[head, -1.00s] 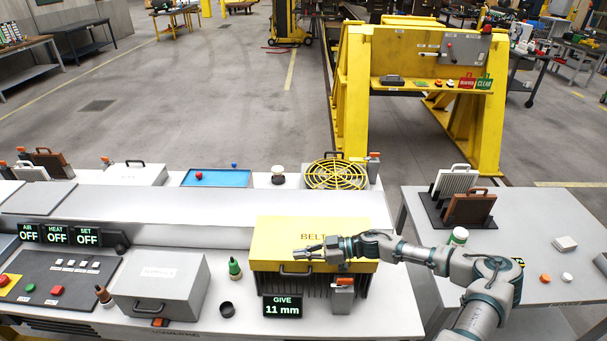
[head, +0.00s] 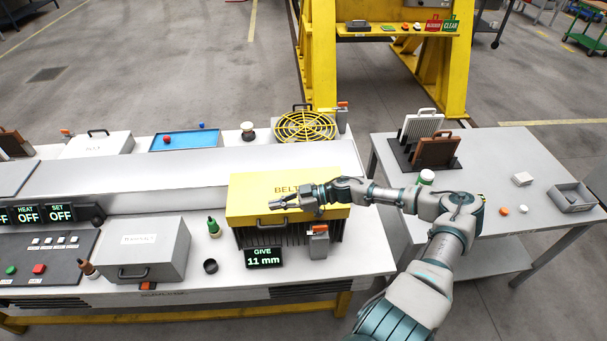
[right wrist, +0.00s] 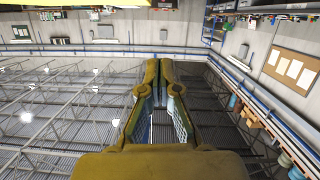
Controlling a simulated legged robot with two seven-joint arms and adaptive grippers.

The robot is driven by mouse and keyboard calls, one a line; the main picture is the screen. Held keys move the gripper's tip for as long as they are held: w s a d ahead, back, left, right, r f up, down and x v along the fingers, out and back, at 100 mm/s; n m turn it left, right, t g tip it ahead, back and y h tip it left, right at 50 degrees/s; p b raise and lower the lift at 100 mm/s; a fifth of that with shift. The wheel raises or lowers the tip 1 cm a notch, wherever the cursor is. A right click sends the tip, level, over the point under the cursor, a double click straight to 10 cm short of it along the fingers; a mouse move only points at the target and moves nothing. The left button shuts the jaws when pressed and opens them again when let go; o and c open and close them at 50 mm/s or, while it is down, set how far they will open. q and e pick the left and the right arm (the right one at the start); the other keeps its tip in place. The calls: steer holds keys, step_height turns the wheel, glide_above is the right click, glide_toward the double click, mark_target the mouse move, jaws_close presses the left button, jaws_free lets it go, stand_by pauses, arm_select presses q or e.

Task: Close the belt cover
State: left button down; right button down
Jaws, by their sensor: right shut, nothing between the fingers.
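The belt cover (head: 336,187) is a yellow box-like lid marked BELT, with a dark handle (head: 271,222) on its front face. It lies over a dark ribbed unit at the right of the long grey bench in the head view. My right gripper (head: 275,202) is shut and empty, over the front part of the cover's top, just above the handle, fingers pointing left. I cannot tell whether it touches the cover. It hides part of the label. In the right wrist view the gripper (right wrist: 161,66) shows with its fingers together against the ceiling. My left gripper is not in view.
A yellow round fan guard (head: 305,126) is behind. A side table (head: 480,182) stands right.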

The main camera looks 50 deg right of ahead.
steer(key=r+p+v, duration=0.1)
steer(key=p+v, duration=0.6)
steer(key=v, duration=0.3)
steer(key=shift+s, duration=0.15)
steer(key=shift+a, duration=0.15)
